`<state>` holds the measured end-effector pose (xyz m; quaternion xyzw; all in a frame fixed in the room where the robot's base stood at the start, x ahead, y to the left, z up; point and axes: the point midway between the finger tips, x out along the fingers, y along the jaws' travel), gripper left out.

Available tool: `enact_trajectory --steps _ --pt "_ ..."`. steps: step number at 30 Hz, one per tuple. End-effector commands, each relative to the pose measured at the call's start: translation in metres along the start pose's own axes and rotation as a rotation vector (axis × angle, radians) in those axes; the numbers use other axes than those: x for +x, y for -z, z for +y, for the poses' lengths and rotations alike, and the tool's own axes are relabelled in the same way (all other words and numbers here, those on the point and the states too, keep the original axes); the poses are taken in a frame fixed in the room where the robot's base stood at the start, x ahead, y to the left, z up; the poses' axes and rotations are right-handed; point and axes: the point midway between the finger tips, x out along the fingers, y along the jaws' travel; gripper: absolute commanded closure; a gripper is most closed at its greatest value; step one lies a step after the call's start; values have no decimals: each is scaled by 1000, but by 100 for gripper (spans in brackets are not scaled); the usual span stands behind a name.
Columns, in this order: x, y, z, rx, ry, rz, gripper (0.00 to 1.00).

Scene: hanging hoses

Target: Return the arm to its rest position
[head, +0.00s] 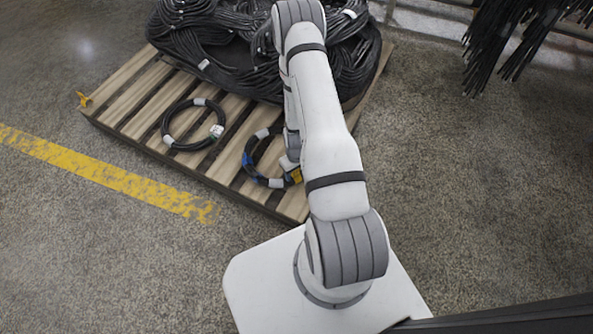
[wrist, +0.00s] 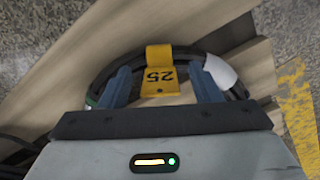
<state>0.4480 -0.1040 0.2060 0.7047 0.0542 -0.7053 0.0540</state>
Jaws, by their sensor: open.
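My arm reaches out over the wooden pallet in the head view, and its far end bends down to the pallet's front part. My gripper (wrist: 157,72) is open, with its two blue fingers on either side of a yellow tag (wrist: 160,72) marked 25. The tag is wrapped on a black coiled hose (wrist: 128,59), which lies on the pallet slats. In the head view this hose coil (head: 257,178) and its yellow tag (head: 296,175) show beside my arm's end; the fingers are mostly hidden there. I cannot tell whether the fingers touch the hose.
A second black hose coil (head: 191,144) with white bands lies to the left on the pallet (head: 125,103). A large heap of black hoses (head: 220,45) fills the back. More hoses (head: 515,35) hang at upper right. The floor right of the pallet is clear.

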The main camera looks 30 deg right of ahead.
Motion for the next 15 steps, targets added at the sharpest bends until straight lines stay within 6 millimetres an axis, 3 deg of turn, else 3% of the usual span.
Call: enact_trajectory --steps 9,15 --pt "-57 1 1 1 -1 3 43" --pt "-72 0 0 1 0 1 43"
